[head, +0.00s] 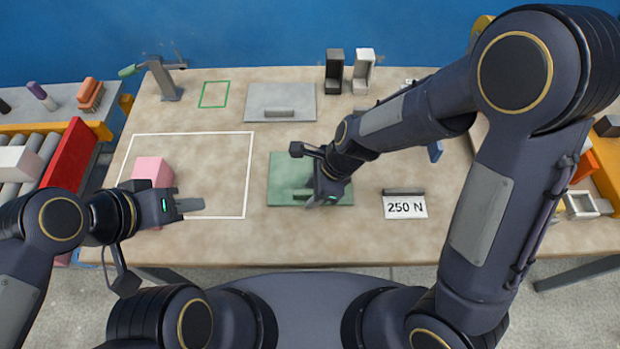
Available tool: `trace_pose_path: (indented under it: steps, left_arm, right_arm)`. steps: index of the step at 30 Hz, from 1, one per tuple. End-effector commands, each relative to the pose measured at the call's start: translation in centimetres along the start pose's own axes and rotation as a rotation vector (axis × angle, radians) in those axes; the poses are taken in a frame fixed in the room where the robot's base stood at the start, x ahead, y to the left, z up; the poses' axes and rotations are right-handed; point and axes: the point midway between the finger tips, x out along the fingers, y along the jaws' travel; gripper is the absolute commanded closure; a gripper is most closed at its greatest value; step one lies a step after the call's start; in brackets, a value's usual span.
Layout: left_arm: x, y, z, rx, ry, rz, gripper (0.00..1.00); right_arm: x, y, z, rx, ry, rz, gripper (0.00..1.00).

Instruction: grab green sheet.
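The green sheet (283,170) lies flat on the table near the middle. It has a small grey-green handle (302,195) near its front edge. My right gripper (316,197) is low over the right part of the sheet, at the right end of the handle. Its fingers are mostly hidden behind its own body, so I cannot tell whether it grips the handle. My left gripper (192,205) is over the table's front left, just in front of a pink block (152,171) and apart from the sheet. Its fingers overlap in this view.
A white outline (248,165) is left of the sheet. A grey sheet with a handle (265,97) lies behind. Black (334,72) and white (362,75) holders and a clamp tool (163,79) are at the back.

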Motion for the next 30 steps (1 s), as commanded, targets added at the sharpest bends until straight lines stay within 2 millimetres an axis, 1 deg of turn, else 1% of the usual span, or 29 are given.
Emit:
trace_pose_path:
  steps: [4, 5, 12, 14, 25, 30]
  left_arm:
    - [0.0, 0.0, 0.0, 0.0, 0.0, 0.0, 0.64]
    - [0.0, 0.0, 0.0, 0.0, 0.0, 0.0, 0.64]
    - [0.0, 0.0, 0.0, 0.0, 0.0, 0.0, 0.64]
    - [0.0, 0.0, 0.0, 0.0, 0.0, 0.0, 0.64]
    - [-0.1, 0.0, -0.1, 0.0, 0.0, 0.0, 0.64]
    - [-0.5, 0.2, -0.3, 0.0, 0.0, 0.0, 0.64]
  right_arm:
    - [-0.1, 0.0, 0.0, -0.001, 0.0, 0.0, 0.6]
    - [-0.1, 0.0, 0.0, -0.001, 0.0, 0.0, 0.61]
    - [-0.1, 0.0, 0.0, -0.001, 0.0, 0.0, 0.93]
    - [-0.1, 0.0, 0.0, -0.001, 0.0, 0.0, 1.0]
    - [-0.3, 0.0, 0.1, -0.002, -0.001, -0.001, 1.0]
    - [-1.4, -0.1, 0.6, -0.005, -0.001, -0.002, 1.0]
